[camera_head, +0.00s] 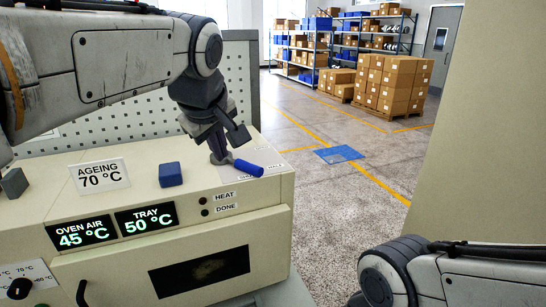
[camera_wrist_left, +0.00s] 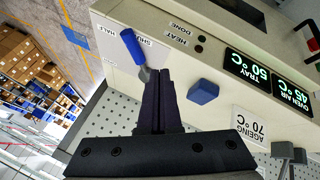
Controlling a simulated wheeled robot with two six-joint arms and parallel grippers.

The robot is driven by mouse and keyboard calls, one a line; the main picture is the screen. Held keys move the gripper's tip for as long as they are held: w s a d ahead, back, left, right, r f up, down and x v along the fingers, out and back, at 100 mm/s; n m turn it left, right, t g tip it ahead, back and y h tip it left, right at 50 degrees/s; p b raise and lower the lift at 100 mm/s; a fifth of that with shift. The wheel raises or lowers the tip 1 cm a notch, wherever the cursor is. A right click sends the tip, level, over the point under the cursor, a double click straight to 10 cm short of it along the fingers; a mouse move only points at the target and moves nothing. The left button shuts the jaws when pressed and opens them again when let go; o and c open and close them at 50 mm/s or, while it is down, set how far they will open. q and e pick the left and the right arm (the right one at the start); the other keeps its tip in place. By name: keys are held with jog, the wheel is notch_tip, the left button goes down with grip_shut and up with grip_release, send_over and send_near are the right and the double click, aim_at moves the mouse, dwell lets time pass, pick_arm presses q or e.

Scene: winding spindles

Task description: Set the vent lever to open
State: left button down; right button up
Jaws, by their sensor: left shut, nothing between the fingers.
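The vent lever (camera_head: 248,168) has a blue handle on a grey metal stem, on top of the cream oven housing near its right end. In the left wrist view, the lever (camera_wrist_left: 131,46) points between the SHUT and HALF labels; no OPEN label is readable. My left gripper (camera_head: 219,148) is shut and empty, with its fingers down at the stem. In the left wrist view, the closed fingertips (camera_wrist_left: 158,73) are right beside the stem and hide part of its base. I cannot tell whether they touch it. My right gripper is out of view; only its arm shows.
A blue block (camera_head: 170,174) and a grey block (camera_head: 14,183) stand on the housing top beside the AGEING sign (camera_head: 99,176). The displays (camera_head: 147,219) face front. A perforated panel (camera_head: 246,85) stands behind. The floor to the right is open.

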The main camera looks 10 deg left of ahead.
aim_at(240, 164)
pick_arm(q)
jog(key=p+x, duration=0.1)
jog(key=x, duration=0.2)
jog(key=w+d+p+x, duration=0.1)
jog(key=x, duration=0.2)
jog(key=p+x, duration=0.1)
jog(key=x, duration=0.2)
jog(key=shift+w+d+r, duration=0.2)
jog(key=shift+w+r, duration=0.05)
jog(key=shift+r, duration=0.15)
jog(key=shift+w+d+f+p, duration=0.25)
jog(key=shift+w+d+p, duration=0.05)
jog(key=shift+w, duration=0.35)
